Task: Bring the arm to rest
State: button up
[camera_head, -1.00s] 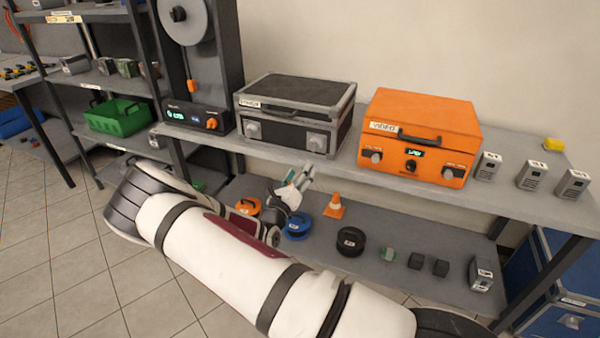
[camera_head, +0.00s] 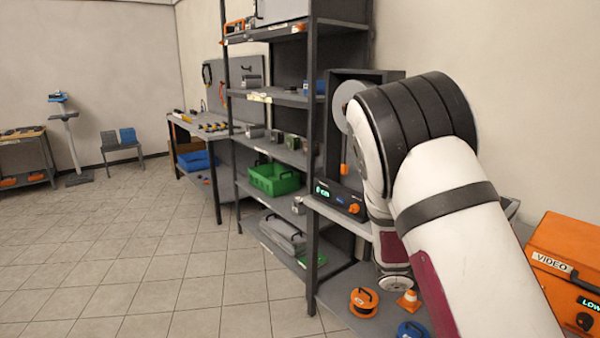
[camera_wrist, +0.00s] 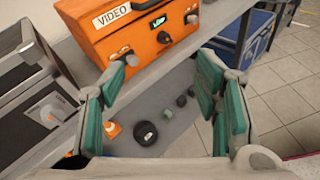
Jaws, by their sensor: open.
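My gripper (camera_wrist: 158,100) shows in the wrist view with its green-padded fingers spread wide apart and nothing between them. It points toward the bench with the orange VIDEO case (camera_wrist: 140,35), and the lower shelf shows between the fingers. In the head view my white arm fills the right side, bent up high in front of the bench, and the gripper itself is hidden behind it. The orange VIDEO case (camera_head: 570,262) is at the right edge there.
A shelf rack (camera_head: 313,170) with a green crate (camera_head: 274,179) stands left of my arm. An orange reel (camera_head: 363,302), a blue reel (camera_head: 412,330) and a cone (camera_head: 409,301) are on the lower shelf. A dark case (camera_wrist: 35,90) is left of my gripper. Tiled floor (camera_head: 130,240) is clear at left.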

jog(key=s+a+r+m+t+y+p, duration=0.1)
jog(key=s+a+r+m+t+y, duration=0.1)
jog(key=s+a+r+m+y, duration=0.5)
jog(key=s+a+r+m+t+y+p, duration=0.2)
jog(key=s+a+r+m+y, duration=0.5)
jog(key=s+a+r, duration=0.3)
jog(key=s+a+m, duration=0.1)
jog(key=s+a, duration=0.3)
jog(key=s, duration=0.5)
jog(key=shift+s+a+r+y, duration=0.15)
jog(key=shift+a+r+y, duration=0.1)
jog(key=shift+y, duration=0.15)
